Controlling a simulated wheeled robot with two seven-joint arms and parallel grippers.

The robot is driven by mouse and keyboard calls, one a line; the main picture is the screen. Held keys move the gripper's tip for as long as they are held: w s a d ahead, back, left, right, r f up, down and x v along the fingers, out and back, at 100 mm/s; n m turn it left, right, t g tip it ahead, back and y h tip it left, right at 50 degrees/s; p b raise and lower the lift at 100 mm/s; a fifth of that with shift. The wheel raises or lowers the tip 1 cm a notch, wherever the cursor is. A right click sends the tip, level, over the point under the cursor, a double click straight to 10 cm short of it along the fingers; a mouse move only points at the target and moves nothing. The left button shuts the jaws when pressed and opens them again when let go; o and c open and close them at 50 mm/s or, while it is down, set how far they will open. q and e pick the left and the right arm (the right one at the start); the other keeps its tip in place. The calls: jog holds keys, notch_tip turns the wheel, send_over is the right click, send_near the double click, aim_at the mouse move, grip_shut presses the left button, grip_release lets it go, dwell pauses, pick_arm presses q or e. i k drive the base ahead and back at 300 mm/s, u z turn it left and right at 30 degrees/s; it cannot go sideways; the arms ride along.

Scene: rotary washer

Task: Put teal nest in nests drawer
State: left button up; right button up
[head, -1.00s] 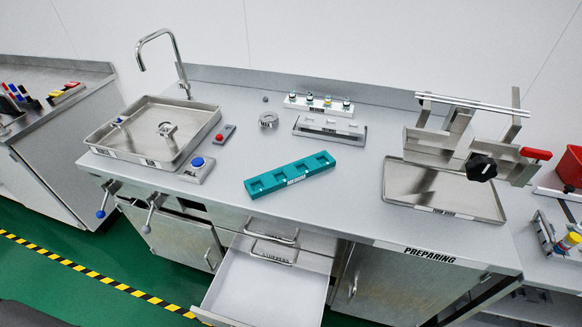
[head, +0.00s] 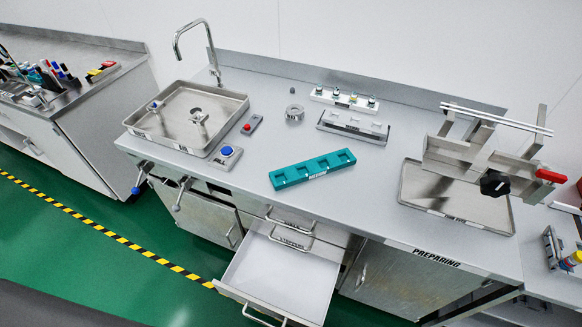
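The teal nest (head: 312,169) is a long block with several square recesses. It lies on the grey worktop, a little behind the front edge and above the open drawer. The open drawer (head: 277,277) is pulled out below the worktop, and its white floor looks empty. The label on the drawer is too small to read for certain. Neither of my grippers is in the head view.
A metal sink tray (head: 237,108) with a tap stands at the left. A white nest with small parts (head: 344,99) and a metal fixture (head: 353,127) stand behind the teal nest. A metal press-like stand (head: 478,160) over a tray is at the right.

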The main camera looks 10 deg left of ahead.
aim_at(281, 285)
jog(key=u, duration=1.2)
jog(key=k, duration=1.15)
jog(key=z, duration=1.55)
jog(key=i, duration=0.5)
jog(key=z, duration=0.1)
